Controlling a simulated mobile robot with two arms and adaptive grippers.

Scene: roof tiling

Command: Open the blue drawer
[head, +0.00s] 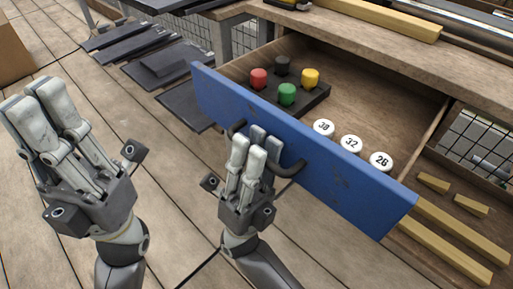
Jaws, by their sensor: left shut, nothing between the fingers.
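The blue drawer front (350,185) stands well out from the workbench, and the inside of the drawer shows. Its dark handle (292,170) sits on the blue front, its middle partly hidden by my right gripper. My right gripper (256,150) is at the handle, its fingers closed around the bar. My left gripper (48,100) is shut and empty, raised over the floor at the left, apart from the drawer.
In the drawer are a dark tray (312,100) with red, black, green and yellow pieces, and white numbered discs (351,144). Dark slabs (165,60) lie on the plank floor at the back left. Wooden strips (445,240) lie to the right.

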